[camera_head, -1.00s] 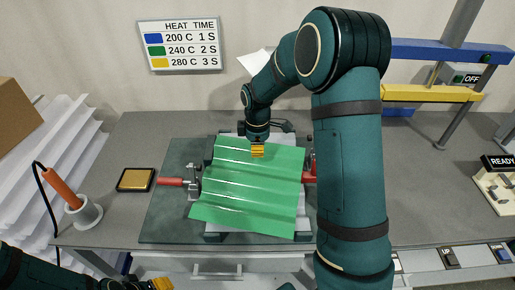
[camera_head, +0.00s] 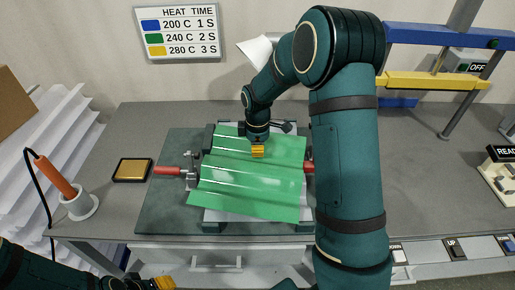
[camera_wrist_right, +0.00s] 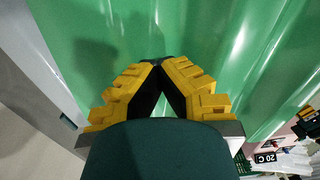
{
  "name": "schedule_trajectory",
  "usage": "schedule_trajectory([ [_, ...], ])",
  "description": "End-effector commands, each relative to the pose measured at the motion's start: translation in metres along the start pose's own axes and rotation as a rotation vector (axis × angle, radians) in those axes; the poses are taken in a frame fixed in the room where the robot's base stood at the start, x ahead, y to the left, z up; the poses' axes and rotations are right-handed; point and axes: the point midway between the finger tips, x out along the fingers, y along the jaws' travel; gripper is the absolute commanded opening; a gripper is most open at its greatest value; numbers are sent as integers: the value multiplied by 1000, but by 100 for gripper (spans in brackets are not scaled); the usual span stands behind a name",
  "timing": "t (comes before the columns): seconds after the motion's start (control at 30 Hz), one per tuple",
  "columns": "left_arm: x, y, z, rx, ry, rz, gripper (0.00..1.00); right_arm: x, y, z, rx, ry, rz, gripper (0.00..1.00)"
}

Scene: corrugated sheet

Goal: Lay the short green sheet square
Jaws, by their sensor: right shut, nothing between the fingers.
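The green corrugated sheet (camera_head: 250,185) lies over a pale grey plate (camera_head: 250,217) on the bench fixture. It sits skewed to the plate, its near left corner sticking out past the plate's left side. My right gripper (camera_head: 257,152) is shut and empty over the far half of the sheet. In the right wrist view its yellow fingertips (camera_wrist_right: 155,62) meet in front of the sheet (camera_wrist_right: 190,30); whether they touch it I cannot tell. My left gripper (camera_head: 160,284) is at the lower left edge, mostly out of frame, its opening unclear.
Red-handled clamps flank the sheet, the left one (camera_head: 168,171) clear and the right one partly behind my arm. A gold pad (camera_head: 132,170) and an orange-handled tool in a holder (camera_head: 80,206) stand left. A blue and yellow frame (camera_head: 435,80) stands right. The bench's back left is clear.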

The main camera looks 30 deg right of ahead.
Motion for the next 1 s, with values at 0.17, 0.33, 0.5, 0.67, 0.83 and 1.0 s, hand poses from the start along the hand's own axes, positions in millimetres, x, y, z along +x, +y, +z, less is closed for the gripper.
schedule_trajectory([
  [0.17,0,0,0,0,0,0,47,0,0,0,0,0,0,0],
  [0.33,0,0,0,0,0,0,47,0,0,0,0,0,0,0],
  [0.5,0,0,0,0,0,0,47,0,0,0,0,0,0,22],
  [0.67,0,0,0,0,0,0,47,0,0,0,0,0,-1,22],
  [0.83,0,0,0,0,0,0,47,-7,0,0,0,1,1,22],
  [1.0,0,0,0,0,0,0,47,-34,1,-1,0,4,5,22],
])
